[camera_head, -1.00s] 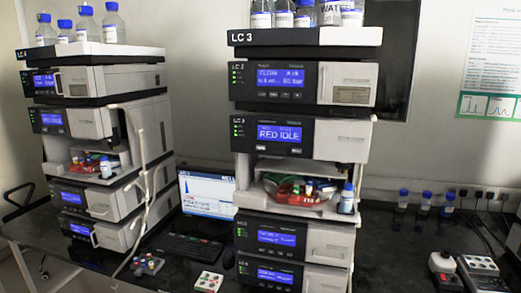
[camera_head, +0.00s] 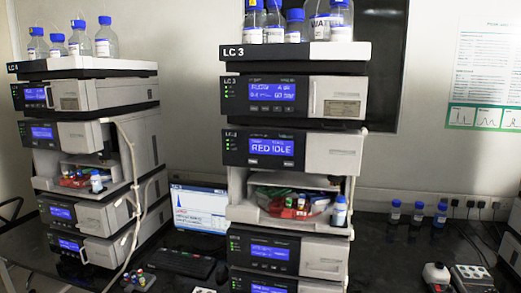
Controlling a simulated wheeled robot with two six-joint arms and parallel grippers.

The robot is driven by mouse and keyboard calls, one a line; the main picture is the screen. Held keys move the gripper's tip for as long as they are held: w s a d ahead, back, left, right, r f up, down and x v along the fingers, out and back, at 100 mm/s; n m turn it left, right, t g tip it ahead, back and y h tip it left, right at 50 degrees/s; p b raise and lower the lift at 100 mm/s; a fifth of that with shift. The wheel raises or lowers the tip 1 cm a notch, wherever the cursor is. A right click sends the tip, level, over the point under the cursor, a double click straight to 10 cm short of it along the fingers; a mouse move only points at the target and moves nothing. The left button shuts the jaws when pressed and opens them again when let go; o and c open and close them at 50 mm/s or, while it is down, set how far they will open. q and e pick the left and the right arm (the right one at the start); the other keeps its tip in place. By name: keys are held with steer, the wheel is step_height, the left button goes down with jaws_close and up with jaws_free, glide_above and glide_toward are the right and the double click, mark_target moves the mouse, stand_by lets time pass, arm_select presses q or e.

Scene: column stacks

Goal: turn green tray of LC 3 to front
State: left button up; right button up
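The LC 3 stack (camera_head: 340,101) stands in the middle of the head view, with its name on the top module. Its open sampler bay (camera_head: 240,213) holds a round carousel. A red tray (camera_head: 290,213) with several vials is at the front of the bay. A green part, seemingly the green tray (camera_head: 267,191), shows behind it at the left, partly hidden. The screen (camera_head: 271,147) above the bay reads RED IDLE. A blue-capped bottle (camera_head: 339,213) stands at the bay's right front corner. Neither of my grippers is in view.
The LC 4 stack (camera_head: 75,95) stands at the left, with a pale tube down its side. Glass bottles (camera_head: 273,22) stand on top of LC 3.

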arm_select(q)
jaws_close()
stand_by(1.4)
